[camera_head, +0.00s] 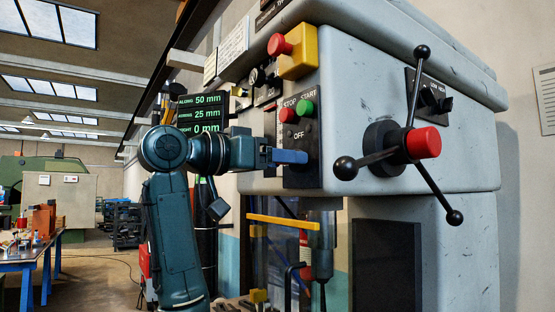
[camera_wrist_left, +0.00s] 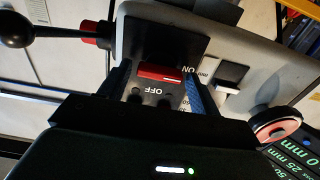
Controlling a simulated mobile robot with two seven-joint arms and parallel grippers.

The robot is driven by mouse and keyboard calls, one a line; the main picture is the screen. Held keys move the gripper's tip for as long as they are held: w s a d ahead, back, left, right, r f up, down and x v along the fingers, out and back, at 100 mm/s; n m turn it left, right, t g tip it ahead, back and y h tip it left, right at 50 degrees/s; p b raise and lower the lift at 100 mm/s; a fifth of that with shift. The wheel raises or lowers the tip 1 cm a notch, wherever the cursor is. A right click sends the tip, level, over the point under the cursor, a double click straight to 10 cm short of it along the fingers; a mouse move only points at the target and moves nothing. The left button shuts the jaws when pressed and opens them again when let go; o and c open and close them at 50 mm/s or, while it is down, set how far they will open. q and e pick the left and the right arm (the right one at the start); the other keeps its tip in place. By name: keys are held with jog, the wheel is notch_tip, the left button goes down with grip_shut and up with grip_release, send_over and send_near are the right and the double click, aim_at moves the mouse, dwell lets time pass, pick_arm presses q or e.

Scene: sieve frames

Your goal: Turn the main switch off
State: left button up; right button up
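The main switch is a red bar handle (camera_wrist_left: 160,74) on a dark plate with OFF and ON lettering, seen close up in the wrist view. A white mark on the bar sits at its right end, on the ON side. My left gripper (camera_wrist_left: 155,88) has its fingers apart on either side of the bar, with a visible gap at the left finger. In the head view my left gripper (camera_head: 290,157) reaches the dark panel (camera_head: 300,175) just below the OFF lettering and hides the switch handle there. My right gripper is not in view.
Above the gripper are a red stop button (camera_head: 288,115), a green start button (camera_head: 305,108) and a yellow box with a red button (camera_head: 296,55). A feed handle with a red hub (camera_head: 423,143) and black-balled spokes stands to the right. A green-lettered display (camera_head: 199,112) is at left.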

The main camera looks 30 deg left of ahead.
pick_arm(q)
jog(key=c, duration=0.7)
jog(key=shift+m, duration=0.4)
jog(key=m+p, duration=0.7)
jog(key=m, duration=1)
jog(key=shift+p, duration=0.3)
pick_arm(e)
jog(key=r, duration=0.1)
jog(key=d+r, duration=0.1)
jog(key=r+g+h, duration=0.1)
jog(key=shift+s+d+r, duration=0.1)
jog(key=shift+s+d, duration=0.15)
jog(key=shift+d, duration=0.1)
pick_arm(q)
jog(key=shift+m, duration=0.3)
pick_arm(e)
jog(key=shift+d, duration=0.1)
pick_arm(q)
jog(key=o, duration=1)
jog(key=shift+c, duration=0.2)
